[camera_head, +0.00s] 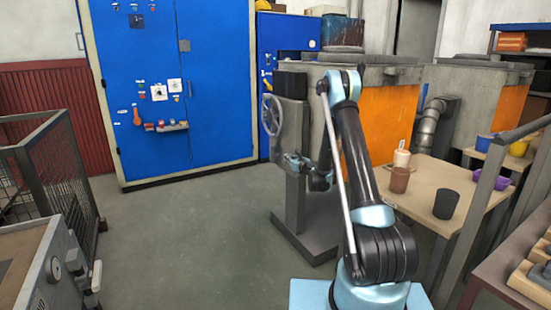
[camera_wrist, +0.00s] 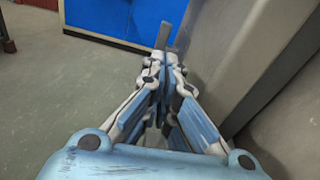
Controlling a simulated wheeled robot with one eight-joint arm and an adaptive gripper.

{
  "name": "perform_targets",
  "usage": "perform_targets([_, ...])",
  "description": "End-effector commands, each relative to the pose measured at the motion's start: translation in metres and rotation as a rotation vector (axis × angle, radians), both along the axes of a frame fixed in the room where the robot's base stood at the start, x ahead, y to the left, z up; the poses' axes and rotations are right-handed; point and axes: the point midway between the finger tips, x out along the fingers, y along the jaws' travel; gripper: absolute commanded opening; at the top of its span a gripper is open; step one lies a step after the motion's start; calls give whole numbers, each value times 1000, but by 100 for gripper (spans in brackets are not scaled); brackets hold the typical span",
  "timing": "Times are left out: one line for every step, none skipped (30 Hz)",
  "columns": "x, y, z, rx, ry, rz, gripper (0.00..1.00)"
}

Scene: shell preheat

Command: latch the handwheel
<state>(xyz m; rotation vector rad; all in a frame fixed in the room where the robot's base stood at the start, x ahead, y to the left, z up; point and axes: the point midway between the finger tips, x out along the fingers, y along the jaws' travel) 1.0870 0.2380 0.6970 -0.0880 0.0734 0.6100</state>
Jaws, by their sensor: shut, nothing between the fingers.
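The handwheel (camera_head: 272,115) is a grey spoked wheel on the left side of a dark box on a grey pedestal. My gripper (camera_head: 292,160) is low and right of the wheel, close to the pedestal, and looks apart from the rim. In the wrist view my gripper (camera_wrist: 160,62) is shut, its blue and white fingers drawn together with nothing seen between them. A short grey bar (camera_wrist: 165,35) shows just past the fingertips; I cannot tell what it belongs to or whether they touch it. The handwheel does not show in the wrist view.
The grey pedestal (camera_head: 295,203) stands in front of a furnace with an orange panel (camera_head: 386,120). A blue cabinet (camera_head: 215,85) is behind left. A table (camera_head: 455,190) with cups is at the right. A wire cage (camera_head: 62,170) is at the left. The floor between is clear.

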Motion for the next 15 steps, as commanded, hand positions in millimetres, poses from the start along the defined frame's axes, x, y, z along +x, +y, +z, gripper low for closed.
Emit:
perform_targets([2, 1, -6, 20, 7, -6, 0])
perform_targets([3, 1, -9, 32, 11, -10, 0])
perform_targets([4, 1, -11, 44, 15, -14, 0])
perform_targets([5, 1, -12, 50, 18, -16, 0])
perform_targets([5, 1, -13, 55, 19, -18, 0])
perform_targets([5, 0, -14, 60, 21, -19, 0])
perform_targets([5, 0, -15, 61, 22, -20, 0])
perform_targets([6, 0, -15, 62, 22, -20, 0])
perform_targets([6, 0, -15, 62, 23, -20, 0])
perform_targets([5, 0, -15, 62, 22, -20, 0])
perform_targets([5, 0, -15, 62, 22, -19, 0])
perform_targets([5, 0, -15, 62, 22, -19, 0])
perform_targets([5, 0, -14, 62, 22, -19, 0])
perform_targets([5, 0, -14, 61, 22, -19, 0])
perform_targets([6, 1, -14, 61, 22, -19, 0])
